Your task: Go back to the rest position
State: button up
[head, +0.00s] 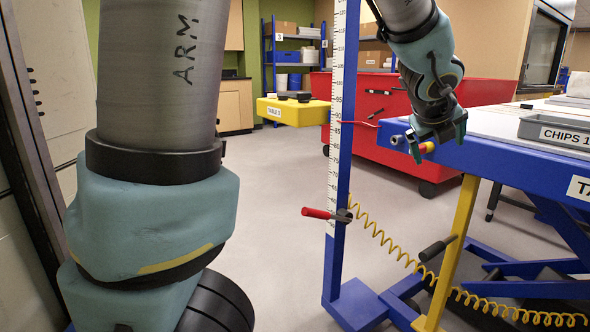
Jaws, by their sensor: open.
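My arm reaches in from the top of the head view, with a large near link at left. My gripper (438,143) hangs at upper right, fingers pointing down, by the corner of the blue table (500,160). Its fingers are apart. A small red and yellow cylindrical piece (427,148) shows at the fingers, near the table's edge; I cannot tell whether it touches them or what it belongs to.
A blue post with a white height scale (338,110) stands left of the table, with a red-handled lever (318,213) and a coiled yellow hose (385,245). A grey CHIPS tray (555,133) is on the table. Open floor lies left of the post.

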jog(key=w+a+f+n+g+y, duration=0.1)
jog(key=a+f+n+y, duration=0.1)
jog(key=a+f+n, duration=0.35)
jog(key=w+a+f+n+y, duration=0.1)
jog(key=a+f+n, duration=0.1)
jog(key=a+n, duration=0.55)
jog(key=w+a+f+n+g+y, duration=0.1)
jog(key=a+f+n+y, duration=0.2)
jog(key=a, duration=0.5)
jog(key=s+a+f+n+g, duration=0.2)
jog(key=s+a+f+n, duration=0.25)
jog(key=a+n, duration=0.35)
jog(key=s+a+f+n+g, duration=0.25)
jog(key=s+a+n, duration=0.35)
jog(key=n, duration=0.4)
notch_tip(320, 180, up, 22)
jog(key=p, duration=2.2)
jog(key=shift+w+a+f, duration=0.15)
jog(key=shift+w+a, duration=0.1)
jog(key=shift+a, duration=0.2)
jog(key=shift+t, duration=0.25)
